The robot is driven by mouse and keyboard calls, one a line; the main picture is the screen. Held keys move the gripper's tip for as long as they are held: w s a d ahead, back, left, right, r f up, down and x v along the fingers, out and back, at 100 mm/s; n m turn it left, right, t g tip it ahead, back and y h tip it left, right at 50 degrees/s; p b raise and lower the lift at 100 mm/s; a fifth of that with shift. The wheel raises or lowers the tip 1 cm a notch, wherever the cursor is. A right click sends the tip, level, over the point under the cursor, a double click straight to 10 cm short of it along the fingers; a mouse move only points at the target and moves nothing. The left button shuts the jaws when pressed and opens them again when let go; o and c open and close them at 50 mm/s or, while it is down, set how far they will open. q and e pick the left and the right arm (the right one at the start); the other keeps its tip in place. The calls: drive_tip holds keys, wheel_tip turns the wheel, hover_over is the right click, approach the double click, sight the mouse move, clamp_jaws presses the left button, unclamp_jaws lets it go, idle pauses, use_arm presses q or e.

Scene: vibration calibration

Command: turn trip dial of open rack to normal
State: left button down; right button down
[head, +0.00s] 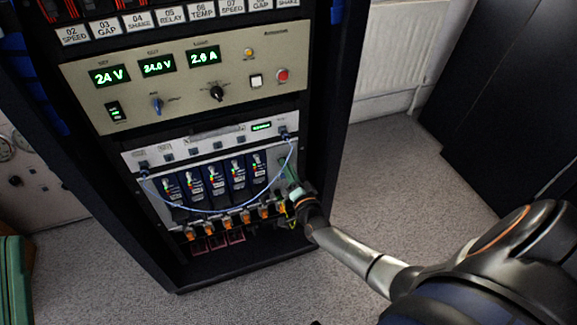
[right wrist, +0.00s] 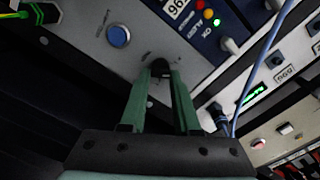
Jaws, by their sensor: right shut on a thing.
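The open rack (head: 325,130) is a tall black cabinet with panels in its front. In the right wrist view, the trip dial (right wrist: 160,67) is a small black knob on a grey panel. My right gripper (right wrist: 160,76) has green fingers, which are shut on the dial from either side. Its marks are too small to read, so I cannot tell its setting. In the head view, my right gripper (head: 293,188) is at the right end of the module row, and it hides the dial there. My left gripper is not in view.
A blue button (right wrist: 118,36) sits beside the dial. A blue cable (head: 225,210) loops in front of the modules and also passes close to the gripper (right wrist: 262,70). A power supply panel (head: 130,75) is above. Carpet (head: 375,175) is clear to the right.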

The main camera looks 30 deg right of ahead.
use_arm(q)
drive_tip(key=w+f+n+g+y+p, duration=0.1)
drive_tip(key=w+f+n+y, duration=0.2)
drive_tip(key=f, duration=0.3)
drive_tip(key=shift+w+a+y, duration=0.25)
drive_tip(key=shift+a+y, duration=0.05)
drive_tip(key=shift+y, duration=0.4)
use_arm(e)
drive_tip(key=shift+a+n, duration=0.15)
drive_tip(key=shift+n, duration=2.25)
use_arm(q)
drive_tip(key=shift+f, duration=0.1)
use_arm(e)
drive_tip(key=c, duration=0.6)
unclamp_jaws()
drive_tip(key=shift+w, duration=0.1)
drive_tip(key=shift+c, duration=0.2)
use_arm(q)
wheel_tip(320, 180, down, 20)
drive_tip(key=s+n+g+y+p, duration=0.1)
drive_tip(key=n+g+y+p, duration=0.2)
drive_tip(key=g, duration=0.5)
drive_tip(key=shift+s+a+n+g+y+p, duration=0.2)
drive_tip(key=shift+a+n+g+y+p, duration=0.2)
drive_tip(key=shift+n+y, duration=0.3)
use_arm(e)
drive_tip(key=v, duration=1.2)
drive_tip(key=shift+s, duration=0.3)
